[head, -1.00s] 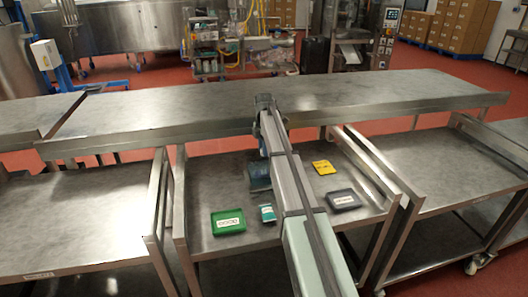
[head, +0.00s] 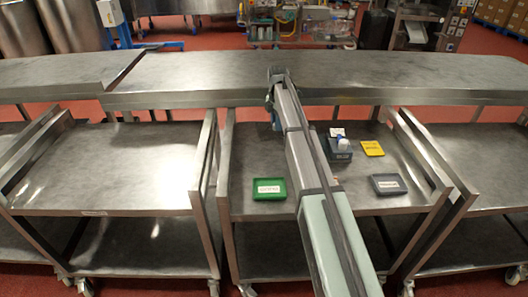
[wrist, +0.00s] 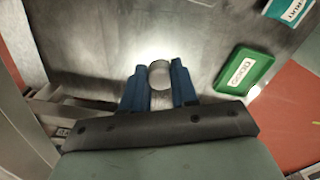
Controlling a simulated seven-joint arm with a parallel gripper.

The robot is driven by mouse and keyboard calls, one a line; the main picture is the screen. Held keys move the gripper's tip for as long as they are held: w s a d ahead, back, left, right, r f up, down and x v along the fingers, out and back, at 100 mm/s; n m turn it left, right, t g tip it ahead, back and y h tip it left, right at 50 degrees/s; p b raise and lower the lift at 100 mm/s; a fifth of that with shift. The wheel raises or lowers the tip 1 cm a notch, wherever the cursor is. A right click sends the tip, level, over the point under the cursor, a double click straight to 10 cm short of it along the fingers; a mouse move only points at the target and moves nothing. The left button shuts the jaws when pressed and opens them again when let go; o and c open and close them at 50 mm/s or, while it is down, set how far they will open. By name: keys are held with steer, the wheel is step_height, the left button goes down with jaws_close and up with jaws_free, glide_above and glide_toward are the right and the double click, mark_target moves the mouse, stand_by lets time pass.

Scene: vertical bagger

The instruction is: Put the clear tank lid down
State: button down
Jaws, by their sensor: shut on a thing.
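The clear tank lid (wrist: 160,75) shows in the wrist view as a small round, see-through piece with a pale rim. My gripper (wrist: 160,90) has two blue fingers shut on it, one on each side. Bare grey metal shows behind the lid; I cannot tell whether the lid touches it. In the head view my arm runs up the middle of the picture and hides the gripper's fingertips and the lid.
A green tray (head: 268,188) with a white label lies on the cart shelf (head: 245,150); it also shows in the wrist view (wrist: 243,80) beside a teal pack (wrist: 290,8). A grey tray (head: 388,185), yellow card (head: 372,148) and dark box (head: 338,157) lie right of my arm.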

mark_target(262, 128)
steer(key=a, duration=0.4)
steer(key=a+f, duration=0.1)
steer(key=a, duration=0.1)
steer(key=shift+w, duration=0.15)
steer(key=shift+w+d, duration=0.15)
steer(key=shift+w, duration=0.05)
steer(key=shift+m, duration=0.7)
steer(key=shift+w+f, duration=0.1)
steer(key=shift+f, duration=4.9)
steer(key=shift+f, duration=0.15)
steer(key=c, duration=0.9)
jaws_free()
steer(key=shift+o, duration=0.2)
